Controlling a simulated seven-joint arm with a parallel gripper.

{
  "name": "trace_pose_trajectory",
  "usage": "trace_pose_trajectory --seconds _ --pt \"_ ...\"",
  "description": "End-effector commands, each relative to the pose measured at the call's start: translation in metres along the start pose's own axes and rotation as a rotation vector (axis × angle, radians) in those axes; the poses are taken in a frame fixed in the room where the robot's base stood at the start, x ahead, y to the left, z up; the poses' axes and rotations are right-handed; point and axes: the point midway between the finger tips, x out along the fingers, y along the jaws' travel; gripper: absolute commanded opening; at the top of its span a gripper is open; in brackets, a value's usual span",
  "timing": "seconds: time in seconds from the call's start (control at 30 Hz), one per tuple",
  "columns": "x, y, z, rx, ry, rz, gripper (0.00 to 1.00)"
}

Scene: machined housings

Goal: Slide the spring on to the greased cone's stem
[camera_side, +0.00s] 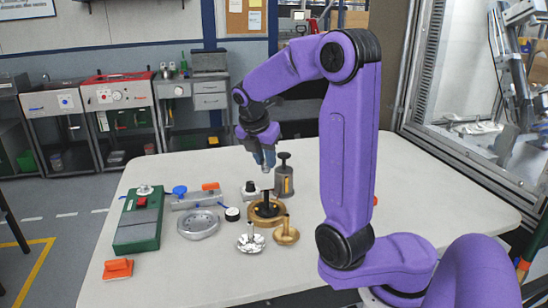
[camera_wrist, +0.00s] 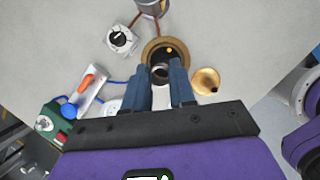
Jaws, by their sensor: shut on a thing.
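My gripper (camera_side: 265,160) is above the table's middle, pointing down, with its blue fingers also in the wrist view (camera_wrist: 163,88). It is shut on a small pale grey coil-like piece, which I take for the spring (camera_wrist: 160,73); its round end shows between the fingertips. A gold cone (camera_side: 285,235) with a short upright stem stands on the table, and shows right of the fingers in the wrist view (camera_wrist: 206,80). A silver cone (camera_side: 250,242) with a stem stands left of it. Which cone is greased I cannot tell. The spring is apart from both.
A brass ring base with a black post (camera_side: 267,208) stands below the gripper. A dark grey canister (camera_side: 284,182) is behind it. The table's right side is mostly clear.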

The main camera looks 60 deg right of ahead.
Motion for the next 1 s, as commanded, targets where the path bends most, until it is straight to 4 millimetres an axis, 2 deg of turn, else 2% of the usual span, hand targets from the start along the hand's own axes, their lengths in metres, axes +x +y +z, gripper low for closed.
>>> trace_pose_trajectory --seconds 0.37,1.0 --pt "0.0 -0.001 0.0 0.001 -0.001 0.0 0.0" --pt "0.042 -0.001 -0.017 -0.001 -0.001 -0.001 0.0"
